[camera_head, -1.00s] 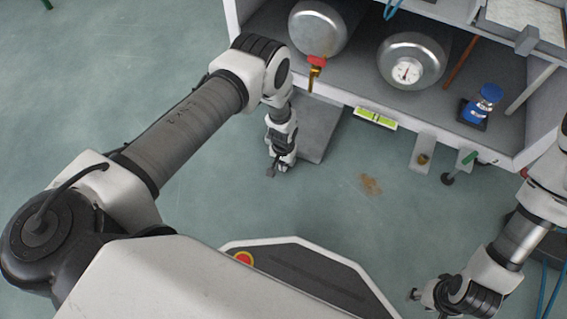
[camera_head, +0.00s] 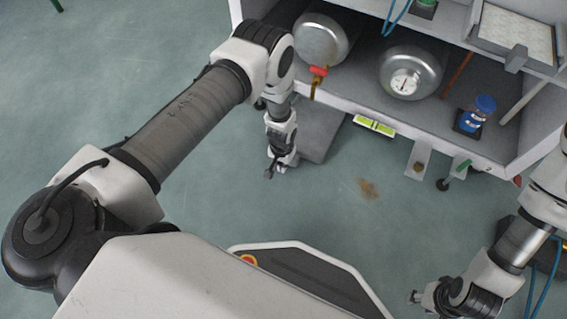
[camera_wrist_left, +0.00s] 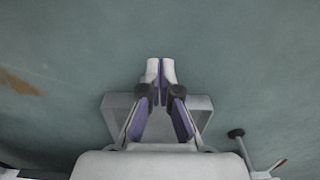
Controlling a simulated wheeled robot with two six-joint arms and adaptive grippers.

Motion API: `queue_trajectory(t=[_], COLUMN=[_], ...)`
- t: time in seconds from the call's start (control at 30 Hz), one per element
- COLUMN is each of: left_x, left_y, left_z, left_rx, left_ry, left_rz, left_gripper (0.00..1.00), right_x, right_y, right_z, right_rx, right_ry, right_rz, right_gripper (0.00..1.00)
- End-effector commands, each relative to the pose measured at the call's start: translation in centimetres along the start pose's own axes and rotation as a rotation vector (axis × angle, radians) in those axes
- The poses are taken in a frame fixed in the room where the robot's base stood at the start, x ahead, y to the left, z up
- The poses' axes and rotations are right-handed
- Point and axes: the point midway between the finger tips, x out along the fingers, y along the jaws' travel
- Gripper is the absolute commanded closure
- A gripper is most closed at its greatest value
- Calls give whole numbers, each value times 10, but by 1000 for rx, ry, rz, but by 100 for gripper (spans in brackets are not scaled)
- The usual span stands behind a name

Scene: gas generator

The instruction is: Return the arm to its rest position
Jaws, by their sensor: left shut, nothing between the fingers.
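My left gripper (camera_head: 269,175) hangs at the end of my left arm, pointing down over the green floor in front of the cabinet. In the left wrist view its two fingertips (camera_wrist_left: 160,72) meet, with nothing between them. A grey plate-like part at the cabinet's lower left (camera_head: 322,140) lies right beside the gripper in the head view. My right gripper (camera_head: 415,297) is at the lower right of the head view, small and partly turned away, so its jaws cannot be read.
The floor between my arms is clear, with a brown stain (camera_head: 368,188).

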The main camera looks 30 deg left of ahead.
Motion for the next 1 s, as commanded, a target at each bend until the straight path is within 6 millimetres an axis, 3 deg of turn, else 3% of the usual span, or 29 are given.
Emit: queue_trajectory(t=[0.03,0.13,0.5,0.63,0.67,1.0], left_x=[-19,-32,-37,-56,-65,-123], left_y=[0,0,0,-3,-6,-22], left_z=[-1,0,-1,-14,-6,170], left_rx=[0,0,1,-6,-13,-50], left_ry=[2,1,1,26,10,-125], left_rz=[0,0,0,0,-1,4], left_gripper=[100,100,100,100,100,100], right_x=[-13,-19,-19,-26,-30,-44], right_y=[0,0,0,0,0,0], right_z=[0,0,0,0,1,0], right_rx=[0,0,0,0,0,0], right_ry=[-1,-1,-1,-1,-2,-1], right_rz=[0,0,0,0,0,0], right_gripper=[60,60,60,60,60,60])
